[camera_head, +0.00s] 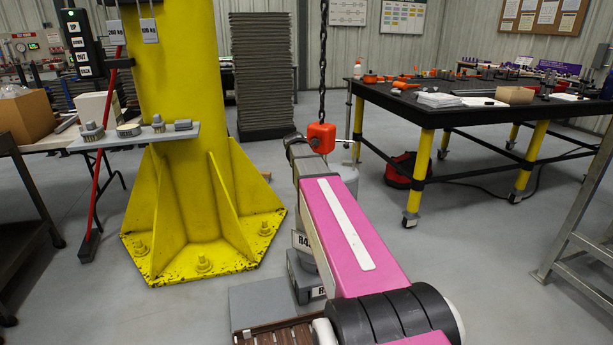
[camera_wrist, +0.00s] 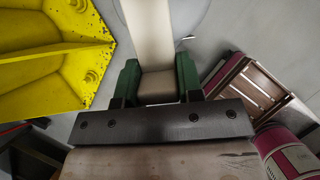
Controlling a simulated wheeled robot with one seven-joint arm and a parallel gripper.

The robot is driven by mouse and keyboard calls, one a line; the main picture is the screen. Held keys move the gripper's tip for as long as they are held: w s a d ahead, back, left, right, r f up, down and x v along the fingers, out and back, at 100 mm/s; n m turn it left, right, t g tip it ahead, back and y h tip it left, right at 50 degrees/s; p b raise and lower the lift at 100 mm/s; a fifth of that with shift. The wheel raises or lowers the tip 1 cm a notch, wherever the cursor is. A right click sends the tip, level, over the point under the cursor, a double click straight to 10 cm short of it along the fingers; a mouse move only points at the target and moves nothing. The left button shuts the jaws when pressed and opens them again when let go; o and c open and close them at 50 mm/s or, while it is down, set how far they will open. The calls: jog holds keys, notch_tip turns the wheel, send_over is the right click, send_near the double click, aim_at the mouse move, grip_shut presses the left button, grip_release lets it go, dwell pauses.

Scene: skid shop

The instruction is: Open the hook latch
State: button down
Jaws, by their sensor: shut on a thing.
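An orange hook block (camera_head: 321,137) hangs from a dark chain at the middle of the head view, just beyond the far end of my pink arm. Any hook and latch below it are hidden behind the arm. In the wrist view, my gripper's green fingers (camera_wrist: 158,82) are shut on a pale, cream-coloured piece (camera_wrist: 150,30), which runs from the top edge down between them. I cannot tell whether this piece is part of the hook or latch. My fingers cannot be made out in the head view.
A yellow column (camera_head: 182,80) with a bolted, ribbed foot stands left of my arm. A black-topped table (camera_head: 450,112) on yellow legs stands at right. Grey labelled weights (camera_head: 303,277) sit low beside the arm. A slatted wooden piece (camera_wrist: 243,88) shows at right in the wrist view.

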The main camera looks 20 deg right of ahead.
jog(key=shift+r, duration=1.3)
jog(key=shift+w+d+r, duration=0.15)
jog(key=shift+r, duration=0.4)
jog(key=shift+w+d+r, duration=0.15)
jog(key=shift+r, duration=0.4)
jog(key=c, duration=0.8)
grip_release()
jog(key=shift+r, duration=0.1)
jog(key=shift+o, duration=0.2)
jog(key=v, duration=1)
jog(key=shift+r, duration=0.3)
jog(key=shift+s+a, duration=0.1)
jog(key=shift+a, duration=0.05)
